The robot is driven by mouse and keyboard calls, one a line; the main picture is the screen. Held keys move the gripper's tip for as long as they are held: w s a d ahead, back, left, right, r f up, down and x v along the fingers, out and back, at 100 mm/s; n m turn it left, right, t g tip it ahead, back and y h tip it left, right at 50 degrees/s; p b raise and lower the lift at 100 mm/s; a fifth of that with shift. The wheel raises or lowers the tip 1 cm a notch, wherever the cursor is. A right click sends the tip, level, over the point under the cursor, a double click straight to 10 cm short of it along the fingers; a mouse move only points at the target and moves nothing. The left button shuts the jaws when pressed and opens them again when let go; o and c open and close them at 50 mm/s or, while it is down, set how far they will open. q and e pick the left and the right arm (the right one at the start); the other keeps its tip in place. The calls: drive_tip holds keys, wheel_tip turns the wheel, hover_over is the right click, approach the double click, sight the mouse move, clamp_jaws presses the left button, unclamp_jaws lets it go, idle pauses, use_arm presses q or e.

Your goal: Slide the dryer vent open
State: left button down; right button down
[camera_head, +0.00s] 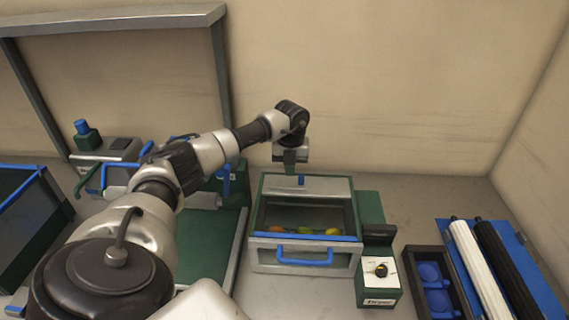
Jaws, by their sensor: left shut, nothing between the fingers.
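The dryer (253,255) is a green and grey box in the middle of the table, with a blue front handle (304,257). Its top has a pale sliding vent panel (330,186) at the back with a small blue knob (301,180). Several orange, red and green fruits show inside through the dark opening or window in front of the panel. My left gripper (289,167) points down just behind and left of the blue knob, at the back edge of the dryer. It is shut and empty, and I cannot tell whether it touches the panel. My right gripper is out of view.
A green control box (378,293) with a dial stands at the dryer's right. Further right are a dark tray with blue cups (433,285) and a roller unit (487,262). A green conveyor (212,245) lies left. The wall is close behind.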

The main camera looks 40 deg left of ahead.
sight(333, 187)
use_arm(q)
drive_tip(key=shift+f+b, duration=0.75)
drive_tip(key=shift+f, duration=0.55)
drive_tip(key=shift+w, duration=0.1)
drive_tip(key=shift+w+d+b, duration=0.2)
drive_tip(key=shift+w+d, duration=0.75)
drive_tip(key=shift+d, duration=0.2)
drive_tip(key=shift+w+d+b, duration=0.2)
drive_tip(key=shift+w+d, duration=0.7)
drive_tip(key=shift+d, duration=0.2)
drive_tip(key=shift+w+d+b, duration=0.6)
drive_tip(key=shift+w+d, duration=0.5)
drive_tip(key=shift+d, duration=0.2)
drive_tip(key=shift+w+d+b, duration=0.55)
drive_tip(key=shift+w+d, duration=0.5)
drive_tip(key=shift+d, duration=0.2)
wheel_tip(333, 187, up, 7)
drive_tip(key=p, duration=0.6)
drive_tip(key=shift+s+a, duration=0.4)
drive_tip(key=shift+a, duration=0.05)
